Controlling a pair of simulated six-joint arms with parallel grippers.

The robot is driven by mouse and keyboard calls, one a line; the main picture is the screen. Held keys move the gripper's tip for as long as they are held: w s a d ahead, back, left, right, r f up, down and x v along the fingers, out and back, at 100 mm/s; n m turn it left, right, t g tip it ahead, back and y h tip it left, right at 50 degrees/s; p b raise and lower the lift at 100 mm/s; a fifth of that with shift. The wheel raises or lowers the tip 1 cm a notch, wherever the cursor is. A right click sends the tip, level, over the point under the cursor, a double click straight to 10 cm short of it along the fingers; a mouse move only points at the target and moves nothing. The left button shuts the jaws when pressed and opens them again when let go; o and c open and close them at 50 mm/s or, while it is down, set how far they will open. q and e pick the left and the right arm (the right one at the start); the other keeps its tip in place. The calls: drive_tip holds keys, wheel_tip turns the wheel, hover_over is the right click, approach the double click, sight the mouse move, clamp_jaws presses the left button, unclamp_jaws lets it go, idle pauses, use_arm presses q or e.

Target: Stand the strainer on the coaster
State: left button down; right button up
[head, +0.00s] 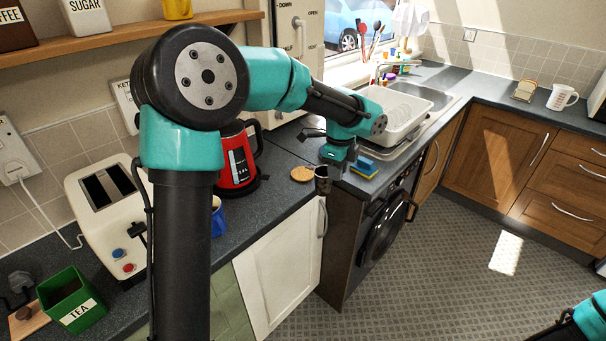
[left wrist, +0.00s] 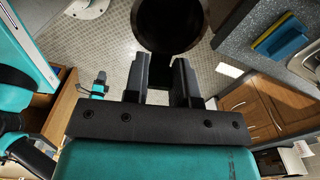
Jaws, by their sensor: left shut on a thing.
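The strainer (head: 322,183) is a small dark cylinder in the head view, by the counter's front edge. My left gripper (head: 332,163) is shut on it. In the left wrist view the strainer (left wrist: 170,24) is a dark round shape at the fingertips of my left gripper (left wrist: 170,82), with floor behind it. The coaster (head: 302,173) is a round tan disc on the counter, just left of the strainer in the head view, with nothing on it. I cannot tell the strainer's height above the counter. Of my right arm, only links show at the lower right; its jaws cannot be made out.
A red kettle (head: 236,163) and a cream toaster (head: 108,215) stand left of the coaster. A blue-and-yellow sponge (head: 364,167) lies to the right, before the white dish rack (head: 397,110). A blue mug (head: 217,218) is partly hidden behind my left arm.

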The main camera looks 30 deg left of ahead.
use_arm(q)
drive_tip(key=s+a+m, duration=0.1)
drive_tip(key=s+a, duration=0.2)
drive_tip(key=a, duration=0.2)
drive_tip(key=shift+a+f+m, duration=0.4)
drive_tip(key=w+a, duration=0.3)
drive_tip(key=w, duration=0.3)
drive_tip(key=w+a+f, duration=0.1)
drive_tip(key=w+a, duration=0.3)
drive_tip(key=w, duration=0.3)
drive_tip(key=shift+w+a+f, duration=0.2)
drive_tip(key=shift+w+a, duration=0.05)
drive_tip(key=shift+w, duration=0.1)
drive_tip(key=shift+w+a+f, duration=0.15)
drive_tip(key=shift+f, duration=1.65)
drive_tip(key=shift+f, duration=0.1)
